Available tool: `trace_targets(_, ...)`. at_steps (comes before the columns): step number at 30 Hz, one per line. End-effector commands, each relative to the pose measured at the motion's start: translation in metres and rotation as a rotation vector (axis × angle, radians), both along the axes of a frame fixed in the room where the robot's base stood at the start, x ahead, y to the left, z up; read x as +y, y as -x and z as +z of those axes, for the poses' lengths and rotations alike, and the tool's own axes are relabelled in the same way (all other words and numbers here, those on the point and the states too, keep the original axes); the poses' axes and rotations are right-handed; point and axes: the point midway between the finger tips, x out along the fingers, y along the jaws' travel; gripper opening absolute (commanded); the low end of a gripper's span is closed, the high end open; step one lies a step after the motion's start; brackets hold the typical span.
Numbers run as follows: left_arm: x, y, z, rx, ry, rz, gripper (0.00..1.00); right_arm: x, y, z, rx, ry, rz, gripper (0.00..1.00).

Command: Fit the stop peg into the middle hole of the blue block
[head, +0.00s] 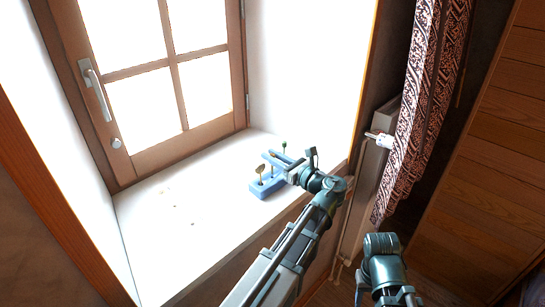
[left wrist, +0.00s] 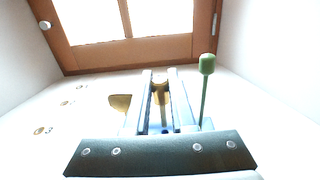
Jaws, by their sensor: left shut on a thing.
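The blue block (head: 265,190) rests on the white windowsill, and my left gripper (head: 273,158) reaches over it. In the left wrist view, my left gripper (left wrist: 161,76) is shut on a brass-coloured peg (left wrist: 162,92), between the other two pegs. A flat-headed gold peg (head: 259,169) stands at the block's near left end; it also shows in the left wrist view (left wrist: 120,102). A green-headed peg (head: 284,145) stands upright at the far end, right of the fingers in the left wrist view (left wrist: 207,66). The fingers hide the middle hole; I cannot tell whether the held peg is seated.
Several small brownish spots or bits (head: 174,207) lie on the sill left of the block. The wooden window (head: 160,75) is behind. A radiator (head: 370,180) and patterned curtain (head: 425,110) are at the right. The left part of the sill is mostly clear.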

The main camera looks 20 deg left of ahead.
Motion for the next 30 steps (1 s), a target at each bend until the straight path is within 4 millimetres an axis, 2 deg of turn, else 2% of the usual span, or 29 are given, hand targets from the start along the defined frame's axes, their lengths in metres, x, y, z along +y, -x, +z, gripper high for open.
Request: trace_targets(30, 0.0, 0.0, -0.018, 0.0, 0.0, 0.0, 0.0, 0.0, 0.0, -0.019, 0.0, 0.0, 0.0, 0.5)
